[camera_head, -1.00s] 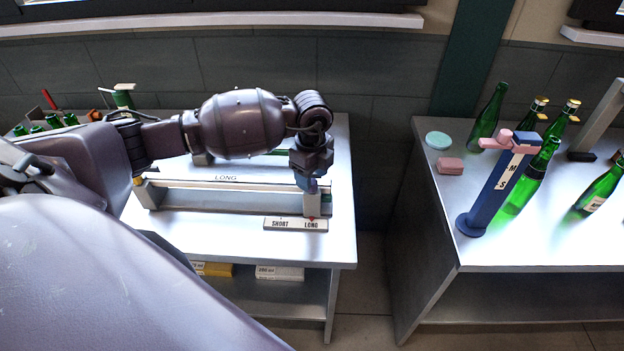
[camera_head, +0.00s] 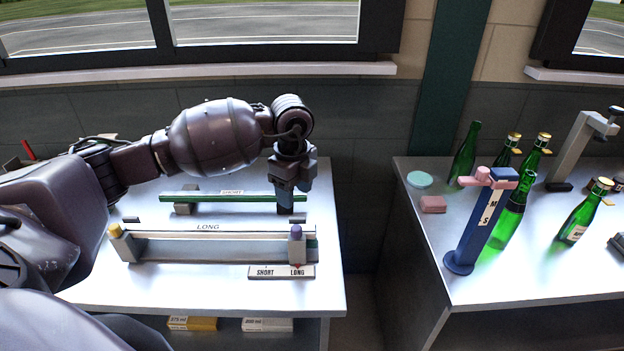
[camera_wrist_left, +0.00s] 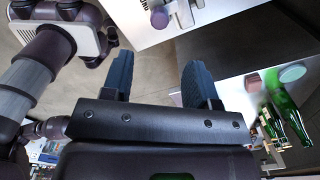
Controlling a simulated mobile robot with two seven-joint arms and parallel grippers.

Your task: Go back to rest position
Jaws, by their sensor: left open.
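The LONG rail fixture (camera_head: 210,246) lies in front. A grey block with a purple top (camera_head: 296,245) stands at its right end, apart from the gripper; it also shows in the left wrist view (camera_wrist_left: 159,18). My right gripper is not in view.
A SHORT/LONG label plate (camera_head: 281,272) lies in front of the rail. The right table (camera_head: 420,205) carries a blue stand with pink top (camera_head: 480,222), green bottles (camera_head: 465,153), a pink block (camera_head: 433,204) and a teal disc (camera_head: 420,179). A gap separates the tables.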

